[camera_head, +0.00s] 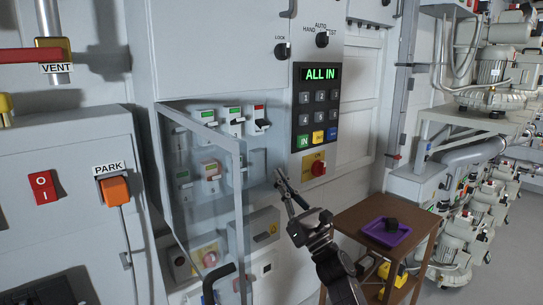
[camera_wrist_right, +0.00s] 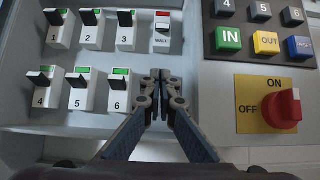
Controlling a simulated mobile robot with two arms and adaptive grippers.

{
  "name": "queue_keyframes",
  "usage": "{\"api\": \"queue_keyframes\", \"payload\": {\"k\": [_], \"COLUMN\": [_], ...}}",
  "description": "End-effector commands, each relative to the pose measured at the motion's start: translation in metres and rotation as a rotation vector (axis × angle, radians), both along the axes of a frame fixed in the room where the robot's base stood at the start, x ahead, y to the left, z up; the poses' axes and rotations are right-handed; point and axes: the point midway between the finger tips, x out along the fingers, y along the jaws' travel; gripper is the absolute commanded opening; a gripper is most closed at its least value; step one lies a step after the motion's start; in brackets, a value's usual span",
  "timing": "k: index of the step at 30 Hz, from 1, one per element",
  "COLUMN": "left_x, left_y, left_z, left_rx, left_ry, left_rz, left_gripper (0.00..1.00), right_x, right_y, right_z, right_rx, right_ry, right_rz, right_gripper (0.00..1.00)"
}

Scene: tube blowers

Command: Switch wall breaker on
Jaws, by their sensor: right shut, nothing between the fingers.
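The wall breaker (camera_wrist_right: 161,35) is at the right end of the top breaker row in the right wrist view. It carries a red indicator, and its black lever sits low. In the head view the wall breaker (camera_head: 260,120) shows the same red mark. My right gripper (camera_head: 279,175) is shut and empty, below and slightly right of the breakers. In the right wrist view the right gripper (camera_wrist_right: 163,75) has its tips together below the wall breaker, right of breaker 6 (camera_wrist_right: 119,92). No contact is evident. My left gripper is not in view.
Numbered breakers (camera_wrist_right: 92,30) beside it show green indicators and raised levers. A clear hinged cover (camera_head: 238,205) stands swung out left of my right gripper. A keypad (camera_head: 318,107) and red rotary switch (camera_head: 318,168) are to the right. A brown table (camera_head: 357,222) holds a purple tray (camera_head: 373,237).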

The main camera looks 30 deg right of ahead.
Motion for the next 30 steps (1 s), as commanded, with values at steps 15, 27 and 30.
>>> {"api": "queue_keyframes", "payload": {"k": [15,27,30], "left_x": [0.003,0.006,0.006], "left_y": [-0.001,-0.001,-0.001], "left_z": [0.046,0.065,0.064], "left_rx": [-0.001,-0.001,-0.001], "left_ry": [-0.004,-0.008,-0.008], "left_rz": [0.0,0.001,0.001], "left_gripper": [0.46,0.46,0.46], "right_x": [0.072,0.057,0.057], "right_y": [0.005,0.005,0.005], "right_z": [0.07,0.095,0.095], "right_rx": [-0.002,0.0,0.001], "right_ry": [0.0,-0.001,-0.001], "right_rz": [-0.001,0.0,0.0], "right_gripper": [0.0,0.0,0.0]}}
